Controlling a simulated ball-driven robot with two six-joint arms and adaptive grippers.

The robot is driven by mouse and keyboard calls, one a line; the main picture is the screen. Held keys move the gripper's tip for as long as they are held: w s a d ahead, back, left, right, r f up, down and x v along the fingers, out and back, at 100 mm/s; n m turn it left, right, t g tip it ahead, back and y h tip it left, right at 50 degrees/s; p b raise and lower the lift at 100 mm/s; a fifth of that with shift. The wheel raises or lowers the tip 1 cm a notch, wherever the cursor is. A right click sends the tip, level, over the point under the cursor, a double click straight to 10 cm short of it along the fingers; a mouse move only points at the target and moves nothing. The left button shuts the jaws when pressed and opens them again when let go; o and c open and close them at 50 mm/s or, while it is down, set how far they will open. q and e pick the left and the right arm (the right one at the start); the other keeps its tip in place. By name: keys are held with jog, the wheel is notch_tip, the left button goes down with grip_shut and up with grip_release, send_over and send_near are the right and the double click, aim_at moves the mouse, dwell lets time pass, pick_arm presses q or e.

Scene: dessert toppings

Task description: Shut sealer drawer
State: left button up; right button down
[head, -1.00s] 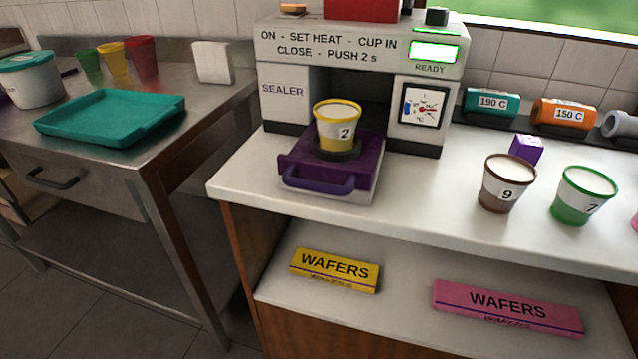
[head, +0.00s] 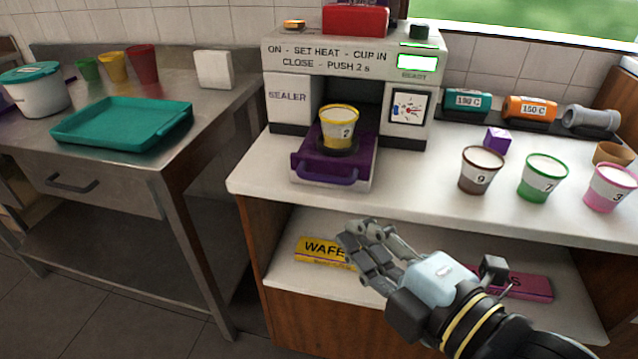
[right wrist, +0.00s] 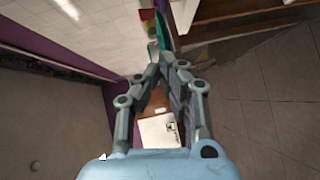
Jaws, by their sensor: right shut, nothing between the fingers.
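The sealer (head: 287,115) stands on the white counter, with its purple drawer (head: 308,160) pulled out at the front. The drawer's purple handle (head: 328,176) faces me. A yellow cup marked 2 (head: 338,130) sits upright in the drawer's dark ring holder (head: 337,148). My right gripper (head: 352,236) is shut and empty, below and in front of the drawer, before the lower shelf and apart from the handle. In the right wrist view its fingers (right wrist: 162,62) come together. My left gripper is not in view.
A brown cup 9 (head: 479,172), a green cup 7 (head: 541,180) and a pink cup 3 (head: 608,188) stand on the counter at right. Wafer boxes, one yellow (head: 316,249), lie on the shelf below. A steel table with a teal tray (head: 120,128) is at left.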

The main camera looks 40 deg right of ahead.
send_near(309, 173)
jog(key=w+a, duration=0.2)
jog(key=a, duration=0.1)
jog(key=w+d+b, duration=0.1)
jog(key=b, duration=0.1)
jog(key=w+d+f+b, duration=0.1)
jog(key=b, duration=0.2)
jog(key=shift+w+d+b, duration=0.25)
jog(key=shift+w+b, duration=0.1)
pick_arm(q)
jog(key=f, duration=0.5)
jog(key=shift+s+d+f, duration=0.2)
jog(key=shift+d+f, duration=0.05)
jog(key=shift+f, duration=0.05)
pick_arm(e)
jog(key=shift+r, duration=0.15)
jog(key=shift+w+d, duration=0.3)
jog(key=shift+d, duration=0.1)
jog(key=w+d, duration=0.3)
jog(key=d, duration=0.1)
jog(key=w+d, duration=0.7)
jog(key=d, duration=0.1)
jog(key=shift+w+d+p, duration=0.15)
jog(key=shift+w+p, duration=0.15)
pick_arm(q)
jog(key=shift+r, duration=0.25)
pick_arm(e)
jog(key=shift+r, duration=0.1)
